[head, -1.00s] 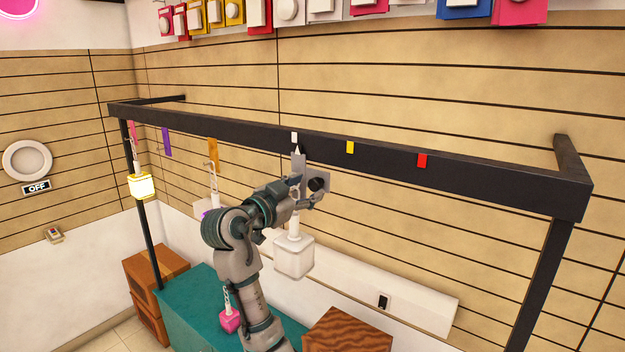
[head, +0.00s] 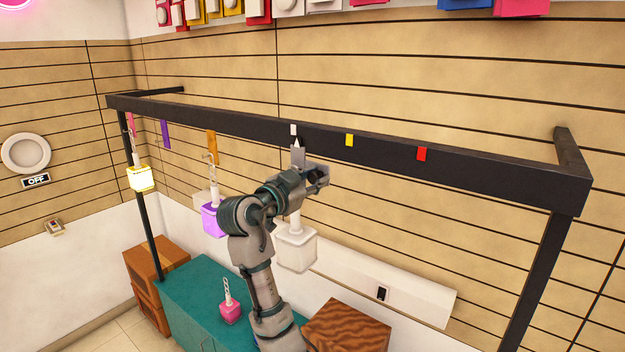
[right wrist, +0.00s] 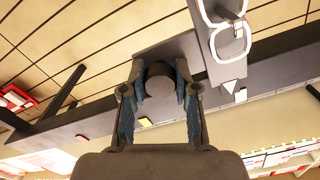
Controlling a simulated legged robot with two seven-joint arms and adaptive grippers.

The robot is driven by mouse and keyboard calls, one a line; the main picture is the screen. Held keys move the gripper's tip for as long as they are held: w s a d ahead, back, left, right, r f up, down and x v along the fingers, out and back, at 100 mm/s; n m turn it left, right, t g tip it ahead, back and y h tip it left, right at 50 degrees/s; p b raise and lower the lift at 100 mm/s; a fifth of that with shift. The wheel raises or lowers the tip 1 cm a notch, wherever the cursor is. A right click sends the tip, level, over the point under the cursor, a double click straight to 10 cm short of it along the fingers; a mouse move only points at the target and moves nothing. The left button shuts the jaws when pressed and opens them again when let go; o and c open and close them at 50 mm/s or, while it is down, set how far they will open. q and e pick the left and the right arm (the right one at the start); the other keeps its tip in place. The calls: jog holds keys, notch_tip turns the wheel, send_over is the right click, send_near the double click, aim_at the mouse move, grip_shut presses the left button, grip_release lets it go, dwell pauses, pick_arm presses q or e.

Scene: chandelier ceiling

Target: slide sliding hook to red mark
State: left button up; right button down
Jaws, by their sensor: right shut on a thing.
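The sliding hook is a grey plate (head: 298,158) with a white pointer on the dark rail (head: 450,170). Its pointer is just below the white mark (head: 294,130). The red mark (head: 421,154) is well to the right, past a yellow mark (head: 349,140). My right gripper (head: 318,178) is at the hook's plate. In the right wrist view its fingers (right wrist: 157,88) are shut on the round dark knob (right wrist: 158,72) of the hook. A white lantern (head: 296,248) hangs below the hook, partly behind my arm. My left gripper is not in view.
Yellow (head: 141,178) and purple (head: 213,219) lanterns hang at the left. A pink one (head: 230,311) stands on the teal cabinet (head: 190,295). The rail's front face looks clear from the hook to the red mark.

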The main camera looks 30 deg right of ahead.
jog(key=shift+s+d+f, duration=0.1)
jog(key=shift+s+f, duration=0.15)
jog(key=shift+s, duration=0.05)
jog(key=s+d+b, duration=0.5)
jog(key=s, duration=0.8)
jog(key=s+d+b, duration=0.5)
jog(key=s, duration=0.8)
jog(key=shift+d, duration=0.4)
jog(key=shift+w, duration=0.1)
jog(key=c, duration=0.8)
grip_release()
jog(key=shift+a+r, duration=0.1)
jog(key=shift+r, duration=0.05)
jog(key=shift+c, duration=0.2)
jog(key=v, duration=1.2)
jog(key=shift+a, duration=0.4)
